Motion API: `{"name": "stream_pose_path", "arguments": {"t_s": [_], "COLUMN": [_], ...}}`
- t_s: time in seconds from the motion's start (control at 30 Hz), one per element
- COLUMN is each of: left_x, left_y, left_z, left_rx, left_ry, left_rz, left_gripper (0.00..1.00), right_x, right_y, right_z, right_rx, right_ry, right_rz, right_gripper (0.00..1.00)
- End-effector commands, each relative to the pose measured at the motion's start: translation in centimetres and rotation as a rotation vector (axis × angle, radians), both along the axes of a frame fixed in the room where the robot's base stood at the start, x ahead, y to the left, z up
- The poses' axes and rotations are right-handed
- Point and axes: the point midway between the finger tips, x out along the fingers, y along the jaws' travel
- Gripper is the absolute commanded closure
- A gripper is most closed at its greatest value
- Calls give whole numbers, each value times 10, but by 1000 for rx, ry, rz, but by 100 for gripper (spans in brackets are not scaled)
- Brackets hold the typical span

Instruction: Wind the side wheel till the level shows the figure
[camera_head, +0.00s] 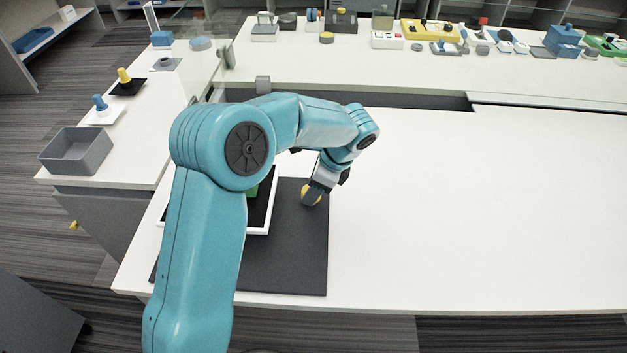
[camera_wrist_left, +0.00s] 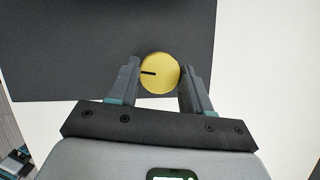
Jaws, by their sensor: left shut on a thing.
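The yellow side wheel (camera_wrist_left: 160,75) is a round disc with a short black mark pointing left in the left wrist view. My left gripper (camera_wrist_left: 158,78) has a finger on each side of it and is shut on it. In the head view the wheel (camera_head: 309,192) shows in part beside the left gripper (camera_head: 313,197), over a dark mat (camera_head: 290,265). A white-framed dark panel (camera_head: 258,222) with a bit of green (camera_head: 252,191) stands left of it, mostly hidden by my left arm. No level figure can be read. My right gripper is not in view.
A grey bin (camera_head: 77,150) and small pads with blue and yellow knobs stand on the left side table. Several devices line the back bench (camera_head: 350,60). The white table (camera_head: 470,210) right of the mat is clear.

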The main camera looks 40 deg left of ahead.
Motion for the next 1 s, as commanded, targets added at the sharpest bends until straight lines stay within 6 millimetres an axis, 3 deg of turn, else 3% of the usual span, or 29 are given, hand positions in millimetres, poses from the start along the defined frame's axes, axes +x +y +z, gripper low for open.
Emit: {"name": "stream_pose_path", "arguments": {"t_s": [0.1, 0.43, 1.0], "left_x": [0, 1, 1], "left_y": [0, 1, 1], "left_z": [3, 1, 0], "left_rx": [0, 0, 1], "left_ry": [2, 1, 0], "left_rz": [82, 242, 281], "left_gripper": [82, 82, 82], "right_x": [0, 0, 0], "right_y": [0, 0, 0], "right_z": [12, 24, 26], "right_rx": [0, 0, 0], "right_ry": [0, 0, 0], "right_rz": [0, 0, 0], "right_gripper": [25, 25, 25]}}
